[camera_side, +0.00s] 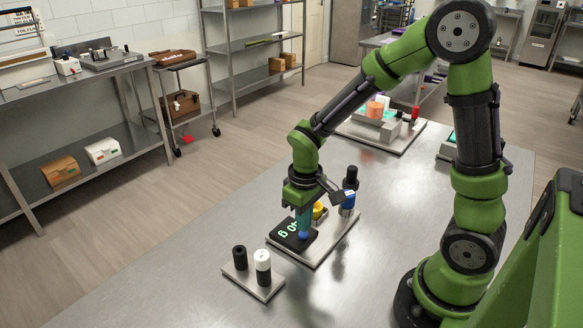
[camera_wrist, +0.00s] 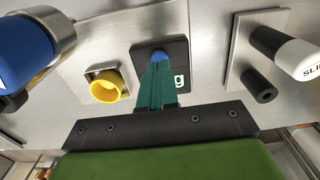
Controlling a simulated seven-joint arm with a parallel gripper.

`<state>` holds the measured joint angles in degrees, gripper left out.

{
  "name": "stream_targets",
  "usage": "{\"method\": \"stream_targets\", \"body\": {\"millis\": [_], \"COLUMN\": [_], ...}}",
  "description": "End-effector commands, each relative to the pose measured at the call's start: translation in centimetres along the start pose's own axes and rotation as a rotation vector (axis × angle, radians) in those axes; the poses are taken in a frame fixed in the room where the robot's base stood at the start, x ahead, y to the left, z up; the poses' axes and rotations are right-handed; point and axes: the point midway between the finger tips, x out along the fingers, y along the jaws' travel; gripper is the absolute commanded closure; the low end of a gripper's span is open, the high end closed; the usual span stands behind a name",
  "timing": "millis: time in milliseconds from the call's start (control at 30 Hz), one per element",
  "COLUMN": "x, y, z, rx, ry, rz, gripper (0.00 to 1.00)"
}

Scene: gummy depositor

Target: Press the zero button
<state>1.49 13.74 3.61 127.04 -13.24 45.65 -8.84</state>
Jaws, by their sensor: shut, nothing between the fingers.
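The black display box (camera_side: 284,241) stands on a metal plate and shows glowing green characters ending in "g", partly covered by my fingers. It also shows in the wrist view (camera_wrist: 179,48). A round blue button (camera_side: 303,236) sits on the box; in the wrist view the blue button (camera_wrist: 158,56) shows just at my fingertips. My gripper (camera_side: 303,228) has its teal fingers together, pointing down over the button. In the wrist view the shut fingers (camera_wrist: 157,66) overlap the button's edge. I cannot tell whether they touch it or hover just above.
A yellow cup (camera_wrist: 105,86) sits close beside the box.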

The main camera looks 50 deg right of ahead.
Motion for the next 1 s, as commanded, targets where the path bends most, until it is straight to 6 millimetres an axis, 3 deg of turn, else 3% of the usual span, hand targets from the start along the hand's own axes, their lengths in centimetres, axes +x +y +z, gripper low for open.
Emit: {"method": "stream_targets", "body": {"millis": [1000], "x": [2.1], "y": [0.0], "z": [0.0], "rx": [0.0], "ry": [0.0], "rz": [0.0], "gripper": [1.0]}}
